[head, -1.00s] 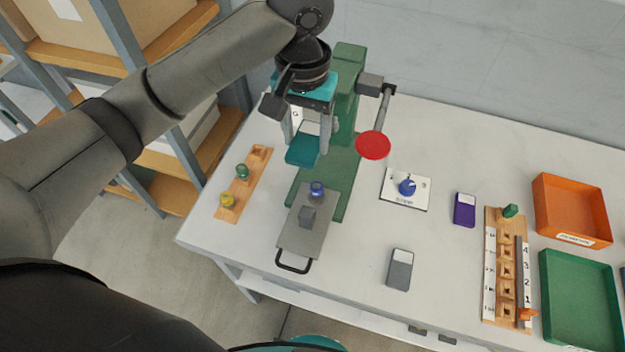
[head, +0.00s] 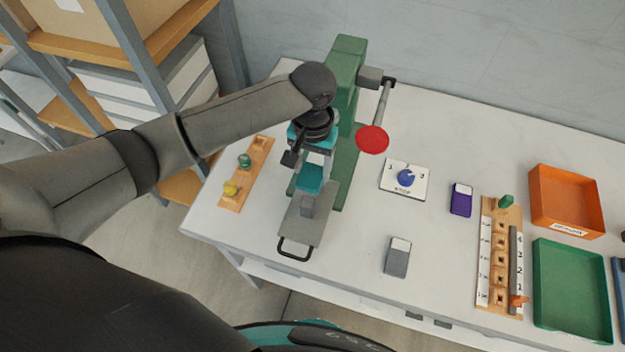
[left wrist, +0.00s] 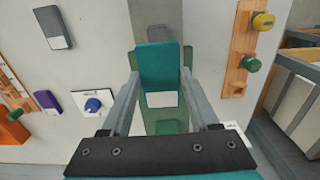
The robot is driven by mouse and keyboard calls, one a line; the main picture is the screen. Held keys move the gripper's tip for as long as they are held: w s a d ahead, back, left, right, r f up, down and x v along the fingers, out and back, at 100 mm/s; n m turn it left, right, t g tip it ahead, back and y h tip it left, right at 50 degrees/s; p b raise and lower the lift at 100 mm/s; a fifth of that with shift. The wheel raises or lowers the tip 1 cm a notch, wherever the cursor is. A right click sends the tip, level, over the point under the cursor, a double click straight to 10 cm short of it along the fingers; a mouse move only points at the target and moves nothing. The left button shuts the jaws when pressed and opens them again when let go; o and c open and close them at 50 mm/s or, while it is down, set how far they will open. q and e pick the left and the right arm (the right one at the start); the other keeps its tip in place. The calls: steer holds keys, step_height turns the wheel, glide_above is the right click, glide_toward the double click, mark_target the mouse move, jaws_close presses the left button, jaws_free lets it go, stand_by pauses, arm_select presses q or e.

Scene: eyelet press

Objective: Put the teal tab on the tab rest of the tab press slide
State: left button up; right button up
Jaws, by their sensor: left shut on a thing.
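My left gripper (head: 314,163) is shut on the teal tab (head: 310,178), which hangs over the back of the grey tab press slide (head: 296,232). In the left wrist view, the teal tab (left wrist: 158,66) lies between the two fingers, with a white-labelled part at its near end. The slide has a grey block (head: 307,206) and a black front handle. The blue piece on the slide is hidden now. I cannot tell whether the tab touches the slide. My right gripper is not in view.
The green press (head: 346,70) with its red-ended lever (head: 372,139) stands behind. A wooden strip (head: 248,172) with green and yellow knobs is left. A dial card (head: 405,180), purple block (head: 461,200) and grey block (head: 398,257) lie right. Bare table lies between the slide and grey block.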

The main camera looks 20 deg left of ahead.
mark_target(312, 181)
arm_select(q)
steer(key=shift+f+b, duration=0.35)
steer(key=shift+f, duration=2.45)
steer(key=shift+f, duration=0.1)
steer(key=o, duration=1.3)
steer(key=shift+o, duration=0.2)
step_height(312, 181, up, 12)
steer(key=shift+r+p, duration=0.15)
steer(key=shift+p, duration=0.6)
